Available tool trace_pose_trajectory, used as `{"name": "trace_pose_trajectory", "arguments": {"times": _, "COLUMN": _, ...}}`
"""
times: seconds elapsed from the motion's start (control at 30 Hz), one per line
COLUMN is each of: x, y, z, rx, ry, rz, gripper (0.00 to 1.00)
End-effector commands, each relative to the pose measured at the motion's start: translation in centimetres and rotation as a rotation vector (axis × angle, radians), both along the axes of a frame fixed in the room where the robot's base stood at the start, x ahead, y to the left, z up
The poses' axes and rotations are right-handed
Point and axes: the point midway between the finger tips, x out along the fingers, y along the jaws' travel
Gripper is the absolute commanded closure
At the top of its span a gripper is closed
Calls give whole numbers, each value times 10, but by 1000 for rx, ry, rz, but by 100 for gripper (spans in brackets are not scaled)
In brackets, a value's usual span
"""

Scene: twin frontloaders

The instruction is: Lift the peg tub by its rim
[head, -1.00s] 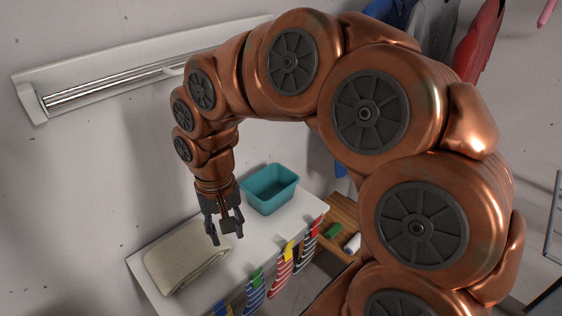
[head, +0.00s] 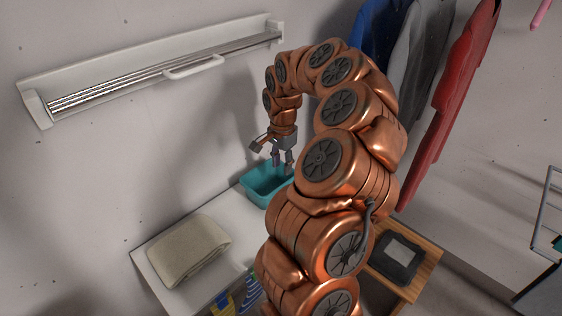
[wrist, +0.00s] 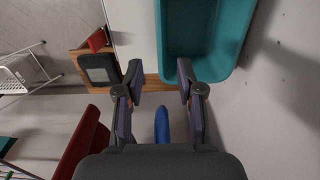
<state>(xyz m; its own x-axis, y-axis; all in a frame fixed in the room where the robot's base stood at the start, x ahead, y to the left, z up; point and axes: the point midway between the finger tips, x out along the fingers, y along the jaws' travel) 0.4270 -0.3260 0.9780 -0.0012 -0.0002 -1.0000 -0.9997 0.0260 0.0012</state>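The peg tub is a teal open tub (head: 262,190) on the white shelf top in the head view, partly hidden by my arm. It also shows at the top of the wrist view (wrist: 238,35), where its near wall and inside are visible. My gripper (head: 272,155) is above the tub in the head view, fingers pointing down. In the wrist view my gripper (wrist: 160,75) has its two fingers wide apart with nothing between them. The tub's wall lies just beyond the right fingertip; I cannot tell if they touch.
A folded beige towel (head: 188,250) lies on the white top (head: 225,220), left of the tub. A wall drying rack (head: 150,75) is above. Hanging garments (head: 455,90) are at the right. A wooden surface with a dark tray (head: 398,258) is at lower right.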

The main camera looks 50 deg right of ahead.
Motion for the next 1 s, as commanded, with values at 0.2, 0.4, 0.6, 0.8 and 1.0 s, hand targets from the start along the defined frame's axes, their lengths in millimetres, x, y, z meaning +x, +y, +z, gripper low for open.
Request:
{"name": "trace_pose_trajectory", "arguments": {"times": 0.2, "x": -1, "y": 1, "z": -11, "rx": 2, "ry": 3, "rz": 3, "gripper": 62}}
{"name": "trace_pose_trajectory", "arguments": {"times": 0.4, "x": 0, "y": 0, "z": -28, "rx": 0, "ry": 0, "rz": 3, "gripper": 62}}
{"name": "trace_pose_trajectory", "arguments": {"times": 0.6, "x": 0, "y": 2, "z": -47, "rx": 3, "ry": 2, "rz": 4, "gripper": 62}}
{"name": "trace_pose_trajectory", "arguments": {"times": 0.8, "x": 0, "y": 1, "z": -72, "rx": 0, "ry": -1, "rz": 5, "gripper": 62}}
{"name": "trace_pose_trajectory", "arguments": {"times": 1.0, "x": 0, "y": 1, "z": -88, "rx": -1, "ry": -1, "rz": 4, "gripper": 62}}
